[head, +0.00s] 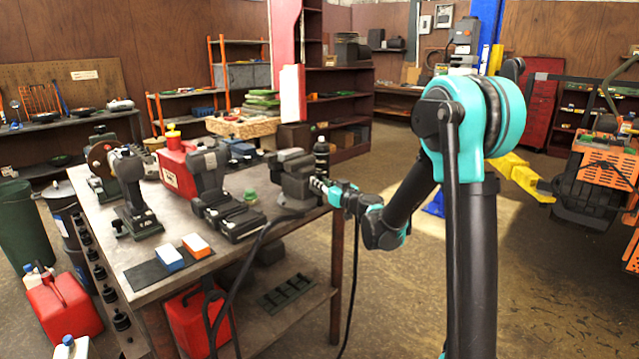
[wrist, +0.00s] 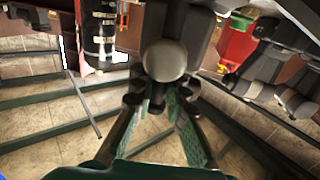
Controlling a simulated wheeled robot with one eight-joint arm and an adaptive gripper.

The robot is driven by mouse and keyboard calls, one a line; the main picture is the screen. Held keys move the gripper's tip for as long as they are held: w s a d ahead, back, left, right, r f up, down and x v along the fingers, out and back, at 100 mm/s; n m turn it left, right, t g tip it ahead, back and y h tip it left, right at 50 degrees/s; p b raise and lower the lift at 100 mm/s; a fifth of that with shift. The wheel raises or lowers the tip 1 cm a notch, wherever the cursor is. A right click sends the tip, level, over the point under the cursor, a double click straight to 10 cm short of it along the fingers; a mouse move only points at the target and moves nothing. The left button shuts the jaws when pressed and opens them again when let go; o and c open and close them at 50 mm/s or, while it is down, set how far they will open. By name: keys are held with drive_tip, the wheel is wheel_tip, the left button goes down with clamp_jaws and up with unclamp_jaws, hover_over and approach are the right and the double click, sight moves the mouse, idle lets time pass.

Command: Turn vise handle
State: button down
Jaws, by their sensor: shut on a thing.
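The dark grey vise (head: 296,176) stands at the right edge of the workbench. My gripper (head: 326,189) reaches it from the right, at the vise's handle side. In the wrist view my gripper's (wrist: 162,98) two fingers, with green textured inner faces, close in at the front of the vise. A round grey knob-like end (wrist: 165,60) of the vise handle assembly shows just beyond the fingertips. My gripper is shut on the vise handle; the exact contact is partly hidden by the fingers and the knob.
A dark bottle (head: 321,158) stands right behind the vise and also shows in the wrist view (wrist: 100,30). Cordless tools (head: 222,200), a red container (head: 177,168) and a sponge pair crowd the bench (head: 185,223). A black cable hangs at its front.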

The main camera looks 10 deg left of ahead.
drive_tip(key=shift+d+m, duration=0.15)
drive_tip(key=shift+m, duration=0.35)
drive_tip(key=c, duration=1.5)
unclamp_jaws()
drive_tip(key=shift+w, duration=0.1)
drive_tip(key=v, duration=1.2)
